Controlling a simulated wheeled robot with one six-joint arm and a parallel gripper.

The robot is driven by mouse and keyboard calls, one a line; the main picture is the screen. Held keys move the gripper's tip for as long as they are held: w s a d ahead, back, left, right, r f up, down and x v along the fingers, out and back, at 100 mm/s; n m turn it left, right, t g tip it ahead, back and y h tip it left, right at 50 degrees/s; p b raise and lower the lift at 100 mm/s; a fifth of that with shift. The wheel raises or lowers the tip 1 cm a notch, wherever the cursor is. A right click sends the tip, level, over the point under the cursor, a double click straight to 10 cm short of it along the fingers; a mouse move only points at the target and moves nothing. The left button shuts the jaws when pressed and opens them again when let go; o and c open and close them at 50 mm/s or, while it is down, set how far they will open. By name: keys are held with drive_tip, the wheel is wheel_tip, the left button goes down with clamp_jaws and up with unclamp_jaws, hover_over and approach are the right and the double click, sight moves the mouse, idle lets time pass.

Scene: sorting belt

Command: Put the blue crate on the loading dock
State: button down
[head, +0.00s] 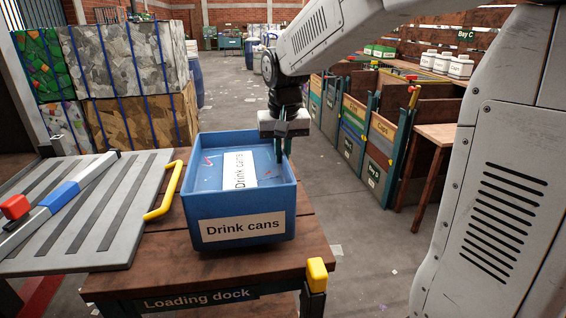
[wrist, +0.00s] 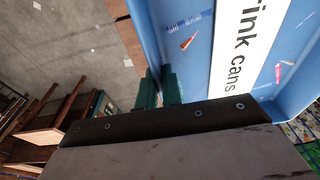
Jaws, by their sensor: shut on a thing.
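The blue crate (head: 190,215), labelled "Drink cans", is at the loading dock (head: 130,282), a brown wooden table with its name on the front edge. The crate looks upright and is over the dock's top; I cannot tell whether its base fully touches the wood. My gripper (head: 284,155) is shut on the crate's right wall. In the wrist view my green fingers (wrist: 160,88) straddle that wall, and the crate's inside (wrist: 200,60) shows a white label and a few coloured scraps.
A grey slatted platform (head: 110,205) with a yellow handle (head: 166,192) adjoins the dock on the left. A yellow-capped post (head: 317,272) stands at the dock's front right corner. Strapped bales (head: 130,60) stand behind. Sorting bays (head: 365,140) line the right, with open floor between.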

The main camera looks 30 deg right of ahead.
drive_tip(key=shift+f, duration=1.45)
drive_tip(key=c, duration=1.6)
unclamp_jaws()
drive_tip(key=shift+o, duration=0.2)
drive_tip(key=r, duration=0.4)
drive_tip(key=s+r, duration=0.1)
drive_tip(key=r, duration=0.7)
drive_tip(key=shift+s+a, duration=0.3)
drive_tip(key=shift+s, duration=0.1)
drive_tip(key=s+a+f+n, duration=0.1)
drive_tip(key=s+f, duration=0.2)
drive_tip(key=s, duration=0.5)
drive_tip(key=s+a+f+n, duration=0.1)
drive_tip(key=s+f, duration=0.2)
drive_tip(key=s, duration=0.6)
drive_tip(key=s+a+f+n, duration=0.1)
drive_tip(key=s+f, duration=0.2)
drive_tip(key=s, duration=0.6)
drive_tip(key=shift+s+a+n+g, duration=0.15)
drive_tip(key=shift+n+g, duration=0.15)
